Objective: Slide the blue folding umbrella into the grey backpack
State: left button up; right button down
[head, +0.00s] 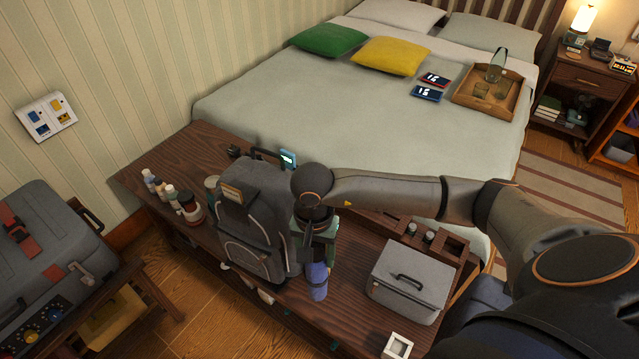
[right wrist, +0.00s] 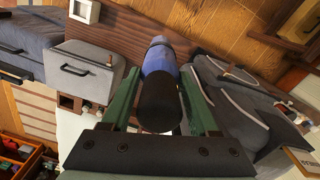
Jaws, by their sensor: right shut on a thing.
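The grey backpack (head: 262,205) stands upright on the dark wooden bench. In the right wrist view the backpack (right wrist: 232,100) is on the right, beside the fingers. My right gripper (head: 318,256) is just right of the backpack in the head view, pointing down. It is shut on the blue folding umbrella (head: 317,281), whose lower end shows below the fingers. In the right wrist view the umbrella (right wrist: 159,62) lies between the green fingers (right wrist: 161,92), its dark end toward the camera. I cannot tell if it touches the bench. My left gripper is not in view.
Several bottles (head: 168,192) stand left of the backpack. A grey lidded box (head: 411,281) and a wooden compartment tray (head: 452,240) are to the right on the bench (head: 345,318). The bed (head: 380,120) lies behind. A grey suitcase (head: 45,240) is at far left.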

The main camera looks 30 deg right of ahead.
jog(key=w+d+r+m+p, duration=0.1)
jog(key=w+d+r+m, duration=0.3)
jog(key=m, duration=1.1)
jog(key=w+d+r+m+p, duration=0.1)
jog(key=w+d+r+m, duration=0.35)
jog(key=m, duration=1.05)
notch_tip(320, 180, down, 7)
jog(key=w+a+b, duration=0.1)
jog(key=b, duration=0.2)
jog(key=shift+w+b, duration=0.2)
jog(key=shift+b, duration=0.15)
jog(key=shift+d, duration=0.1)
jog(key=shift+f+b, duration=0.55)
jog(key=shift+f, duration=0.55)
dwell(1.2)
